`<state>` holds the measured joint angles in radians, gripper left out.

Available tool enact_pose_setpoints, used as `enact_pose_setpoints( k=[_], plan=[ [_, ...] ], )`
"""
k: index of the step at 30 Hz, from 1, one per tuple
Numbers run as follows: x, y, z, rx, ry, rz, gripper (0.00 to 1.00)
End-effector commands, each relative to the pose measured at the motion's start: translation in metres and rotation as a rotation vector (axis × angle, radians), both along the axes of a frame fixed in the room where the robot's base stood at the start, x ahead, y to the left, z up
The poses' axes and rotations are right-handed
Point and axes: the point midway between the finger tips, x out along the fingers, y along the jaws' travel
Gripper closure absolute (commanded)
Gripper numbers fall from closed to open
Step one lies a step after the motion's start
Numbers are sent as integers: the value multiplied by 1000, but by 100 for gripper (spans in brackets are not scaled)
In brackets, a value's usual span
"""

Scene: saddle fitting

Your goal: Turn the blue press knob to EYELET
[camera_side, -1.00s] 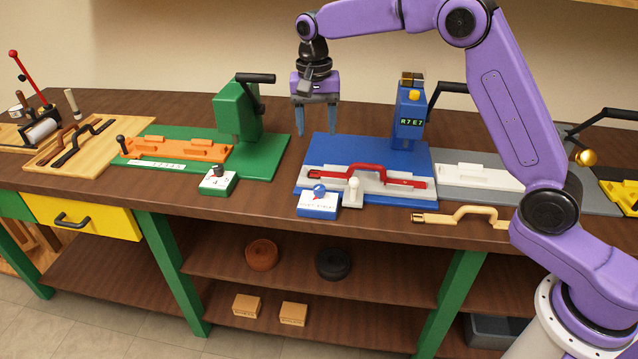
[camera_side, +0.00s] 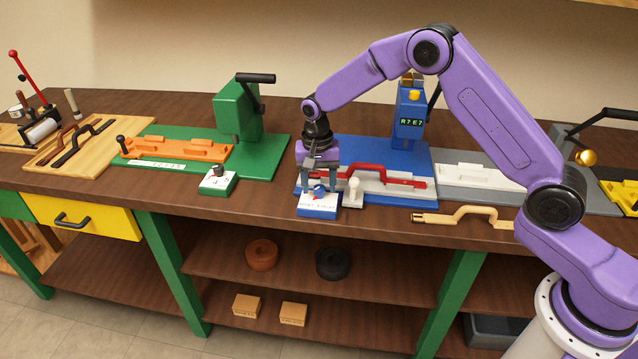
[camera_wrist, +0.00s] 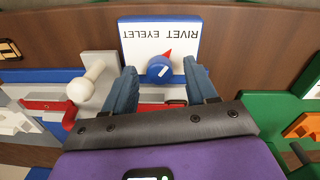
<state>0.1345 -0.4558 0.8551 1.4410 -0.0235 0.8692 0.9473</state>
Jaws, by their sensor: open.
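The blue press knob (camera_wrist: 159,69) sits on a white-topped selector box marked RIVET and EYELET (camera_wrist: 140,38). In the wrist view the lettering is upside down, and the knob's red pointer tip is angled toward the upper right, on the RIVET side. In the side view the blue selector box (camera_side: 317,211) stands at the front of the blue press (camera_side: 409,125). My gripper (camera_wrist: 165,92) is open, its fingers on either side of the knob, with gaps visible. In the side view my gripper (camera_side: 320,184) is low over the box and partly hides the knob.
A white ball-topped lever (camera_side: 354,188) stands just right of the box. A red handle (camera_side: 372,169) lies in the grey fixture behind. A cream handle (camera_side: 462,214) lies near the front edge. The green press (camera_side: 238,112) and its small knob box (camera_side: 218,181) stand left.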

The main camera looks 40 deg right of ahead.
Motion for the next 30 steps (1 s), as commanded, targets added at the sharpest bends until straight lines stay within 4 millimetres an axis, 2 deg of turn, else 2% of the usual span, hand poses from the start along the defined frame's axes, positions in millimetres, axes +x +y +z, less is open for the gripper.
enact_pose_setpoints(
  k=[10, 11, 15, 16, 23, 30],
  plan=[
    [0, 0, -5, 0, 0, 0, 43],
    [0, 0, -5, 0, 0, 0, 46],
    [0, 0, -5, 0, 0, 0, 92],
    [0, 0, -4, 0, 0, 0, 99],
    [0, 0, -4, 0, 0, 10, 99],
    [0, 0, -4, 0, 0, 94, 99]
  ],
)
